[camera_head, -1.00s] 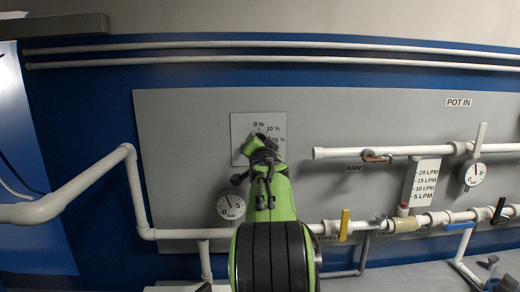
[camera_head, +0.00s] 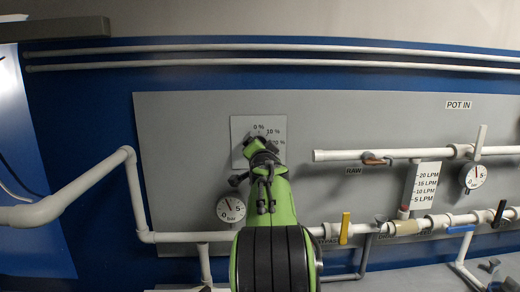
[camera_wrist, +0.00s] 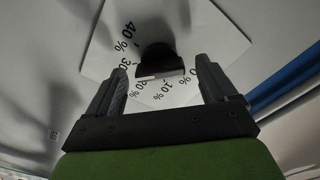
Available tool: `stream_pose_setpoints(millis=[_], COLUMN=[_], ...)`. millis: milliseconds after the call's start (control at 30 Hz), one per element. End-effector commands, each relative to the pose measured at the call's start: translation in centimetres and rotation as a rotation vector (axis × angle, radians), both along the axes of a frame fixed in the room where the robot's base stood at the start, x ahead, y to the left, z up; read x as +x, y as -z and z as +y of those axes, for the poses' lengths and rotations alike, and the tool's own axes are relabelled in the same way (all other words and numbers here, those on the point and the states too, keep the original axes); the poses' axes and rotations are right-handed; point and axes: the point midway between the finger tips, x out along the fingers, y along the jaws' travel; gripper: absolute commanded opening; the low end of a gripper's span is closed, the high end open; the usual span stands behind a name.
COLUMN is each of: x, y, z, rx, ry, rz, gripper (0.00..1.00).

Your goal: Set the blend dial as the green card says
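The blend dial is a black knob (camera_wrist: 158,58) on a white plate with percent marks. In the wrist view I read 40 %, 30 %, 20 % and 10 %. A pale strip shows on the knob's lower edge; I cannot tell the exact setting. In the head view the dial plate (camera_head: 240,128) is on the grey wall panel, with 0 % and 10 % legible and the knob mostly hidden by my gripper (camera_head: 256,147). In the wrist view my gripper (camera_wrist: 162,66) is open, its fingers on either side of the knob, with gaps. No green card is in view.
A round gauge (camera_head: 230,209) is on the panel just below the dial plate. White pipes with a yellow-handled valve (camera_head: 345,228) run to the right. A second gauge (camera_head: 472,175) is at the far right. The panel above the dial is clear.

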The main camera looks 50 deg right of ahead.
Motion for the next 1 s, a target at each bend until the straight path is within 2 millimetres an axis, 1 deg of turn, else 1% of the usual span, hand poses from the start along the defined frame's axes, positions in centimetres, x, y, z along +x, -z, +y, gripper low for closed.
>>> stream_pose_setpoints(millis=[167,267,367,600,700,833,1000], x=[-0.1,-0.9,-2.5,-7.0,-8.6,-9.9,-10.5], y=[0.0,0.0,0.1,0.1,0.2,0.1,0.1], z=[0.1,1.0,2.8,8.0,9.8,11.4,11.9], rx=[0.0,0.0,-0.001,-0.003,0.0,0.0,-0.001], ry=[0.0,0.0,0.0,-0.001,-0.001,-0.001,0.0], rz=[0.0,-0.002,-0.003,-0.004,-0.003,-0.002,0.001], gripper=[0.85,0.85,0.85,0.85,0.85,0.85,0.85])
